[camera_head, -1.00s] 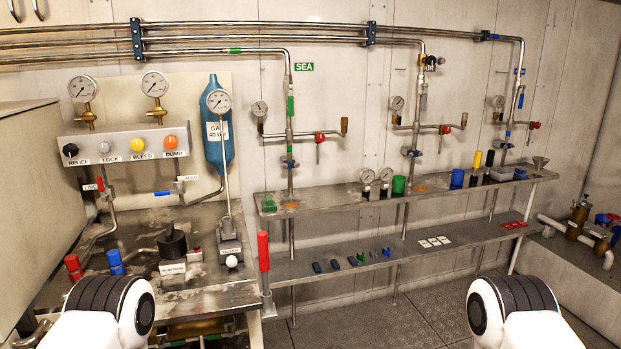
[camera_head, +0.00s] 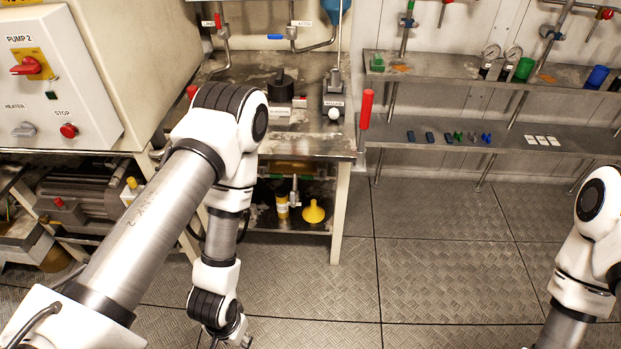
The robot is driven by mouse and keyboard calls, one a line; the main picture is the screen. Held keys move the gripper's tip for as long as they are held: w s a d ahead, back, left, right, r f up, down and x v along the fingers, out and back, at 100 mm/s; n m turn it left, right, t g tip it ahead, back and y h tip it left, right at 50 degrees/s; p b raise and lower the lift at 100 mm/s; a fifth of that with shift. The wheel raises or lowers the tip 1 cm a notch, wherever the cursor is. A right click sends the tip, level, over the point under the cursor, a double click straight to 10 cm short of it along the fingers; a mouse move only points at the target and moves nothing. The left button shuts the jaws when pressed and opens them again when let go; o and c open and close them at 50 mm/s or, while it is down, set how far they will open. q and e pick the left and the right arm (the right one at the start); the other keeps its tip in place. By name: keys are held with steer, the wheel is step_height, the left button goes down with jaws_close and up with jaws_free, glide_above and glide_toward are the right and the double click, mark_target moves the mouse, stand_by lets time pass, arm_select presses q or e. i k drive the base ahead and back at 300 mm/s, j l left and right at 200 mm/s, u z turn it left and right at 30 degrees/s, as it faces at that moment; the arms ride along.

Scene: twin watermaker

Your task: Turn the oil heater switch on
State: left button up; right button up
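The heater switch (camera_head: 24,129) is a grey rotary knob under the label HEATER, low on the white control panel (camera_head: 85,95) at the far left. Its handle looks roughly sideways, but its exact setting is too small to tell. My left arm is bent across the view, and its wrist hangs down over the floor.
The panel also bears a red PUMP 2 switch (camera_head: 28,66) on a yellow plate and a red STOP button (camera_head: 69,131). The floor (camera_head: 440,260) in the middle is clear.

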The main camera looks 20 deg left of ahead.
mark_target(27, 130)
steer(key=u, duration=2.2)
